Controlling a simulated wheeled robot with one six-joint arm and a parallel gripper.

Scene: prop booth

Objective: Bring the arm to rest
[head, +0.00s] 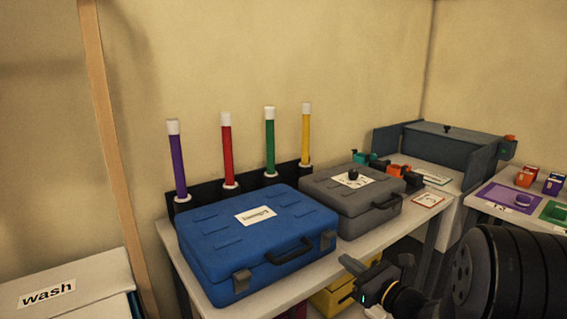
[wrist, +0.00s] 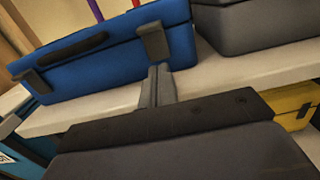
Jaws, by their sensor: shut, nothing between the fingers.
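My gripper (head: 356,268) is at the lower middle right of the head view, in front of the table's front edge. In the wrist view my gripper (wrist: 158,84) has its fingers together, with nothing between them. The fingers point toward the table edge and the blue case. My dark arm fills the lower right of the head view. The gripper appears apart from the cases; the exact gap to the table edge cannot be told.
A blue case (head: 240,250) and a grey case (head: 366,220) lie on the white table (head: 213,299). Several coloured tubes, one a red tube (head: 227,150), stand behind. A "wash" box (head: 60,275) is at left.

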